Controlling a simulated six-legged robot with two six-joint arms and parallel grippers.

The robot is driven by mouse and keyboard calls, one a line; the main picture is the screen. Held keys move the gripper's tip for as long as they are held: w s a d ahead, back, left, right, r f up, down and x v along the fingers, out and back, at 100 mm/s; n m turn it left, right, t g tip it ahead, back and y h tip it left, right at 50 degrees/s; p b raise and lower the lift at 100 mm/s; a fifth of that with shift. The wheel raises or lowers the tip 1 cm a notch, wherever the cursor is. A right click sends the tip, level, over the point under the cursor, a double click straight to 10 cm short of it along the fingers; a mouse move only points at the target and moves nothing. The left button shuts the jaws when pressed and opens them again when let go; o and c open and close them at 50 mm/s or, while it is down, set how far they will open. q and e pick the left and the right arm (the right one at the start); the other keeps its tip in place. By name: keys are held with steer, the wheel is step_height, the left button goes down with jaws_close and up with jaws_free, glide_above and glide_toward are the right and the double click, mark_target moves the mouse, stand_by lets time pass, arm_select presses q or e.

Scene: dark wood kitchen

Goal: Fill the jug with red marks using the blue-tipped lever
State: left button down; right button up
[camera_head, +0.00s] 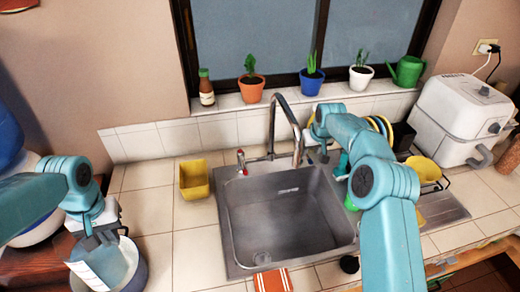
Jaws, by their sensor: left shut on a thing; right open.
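A pale translucent jug (92,268) is at the lower left, left of the sink. My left gripper (100,238) is shut on it near its top; I cannot clearly make out red marks on it. The steel faucet (296,122) arches over the empty sink basin (285,212). A red-tipped lever (241,158) stands at the left of the faucet base. My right gripper (318,148) is open just right of the spout. The blue-tipped lever is not clearly visible; my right gripper and arm cover that area.
A yellow container (194,180) stands left of the sink. Potted plants (251,88) and a brown bottle (206,88) line the sill. A dish rack with a yellow bowl (423,170) and a white appliance (462,118) stand at right. A red-striped cloth (273,281) lies at the front.

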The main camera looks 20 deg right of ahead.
steer(key=v, duration=0.8)
steer(key=shift+a, duration=0.1)
